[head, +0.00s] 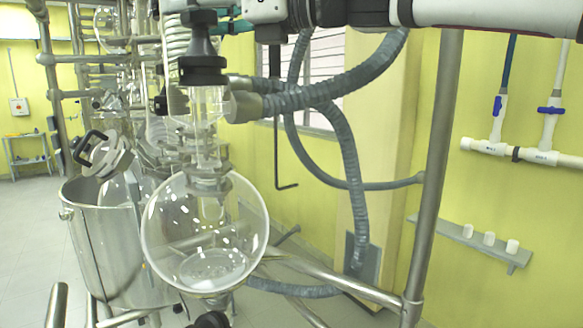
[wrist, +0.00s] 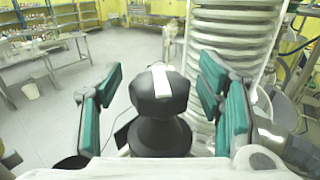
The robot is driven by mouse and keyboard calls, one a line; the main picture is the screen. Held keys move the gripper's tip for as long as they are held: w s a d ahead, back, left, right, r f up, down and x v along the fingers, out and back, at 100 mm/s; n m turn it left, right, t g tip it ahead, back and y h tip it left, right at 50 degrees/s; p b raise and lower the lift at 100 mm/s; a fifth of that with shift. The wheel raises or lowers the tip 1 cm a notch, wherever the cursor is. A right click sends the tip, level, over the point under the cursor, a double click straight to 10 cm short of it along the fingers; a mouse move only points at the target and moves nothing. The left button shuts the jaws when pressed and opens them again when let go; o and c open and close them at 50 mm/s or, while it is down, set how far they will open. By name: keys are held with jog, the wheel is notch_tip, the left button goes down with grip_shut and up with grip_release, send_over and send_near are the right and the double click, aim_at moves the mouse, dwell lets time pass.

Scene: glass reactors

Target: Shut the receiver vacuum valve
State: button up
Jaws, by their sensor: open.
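A black valve knob (head: 201,42) stands on a black collar atop the glass neck above the round receiver flask (head: 205,235) in the head view; I take it as the receiver vacuum valve. In the wrist view the knob (wrist: 158,108) has a white stripe on its top, running roughly away from the camera. In the head view only part of my gripper (head: 228,24) shows at the top edge, beside the knob's upper end.
Grey corrugated hoses (head: 330,95) run right of the glass neck. A steel frame post (head: 437,170) stands further right. A steel pot (head: 115,240) stands left of the flask. In the wrist view a white coiled column (wrist: 222,40) rises close behind the right finger.

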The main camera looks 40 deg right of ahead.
jog(key=shift+y, duration=0.3)
jog(key=v, duration=1.4)
notch_tip(320, 180, up, 7)
jog(key=w+m+t+h, duration=0.3)
jog(key=m+t+h, duration=0.25)
jog(key=m, duration=0.75)
notch_tip(320, 180, down, 16)
jog(key=d+m+g+h+p, duration=0.3)
jog(key=m+h, duration=0.6)
jog(key=m, duration=1.2)
jog(key=s+a+f+m+g+y, duration=0.1)
jog(key=s+a+f+m+g, duration=0.2)
jog(key=f, duration=0.6)
jog(key=s+a+f+m+g+y+p, duration=0.1)
jog(key=s+a+f+m+g, duration=0.3)
jog(key=f, duration=0.4)
jog(key=shift+s+a+f+g, duration=0.35)
jog(key=shift+s+f+g, duration=0.05)
jog(key=shift+s+g, duration=0.5)
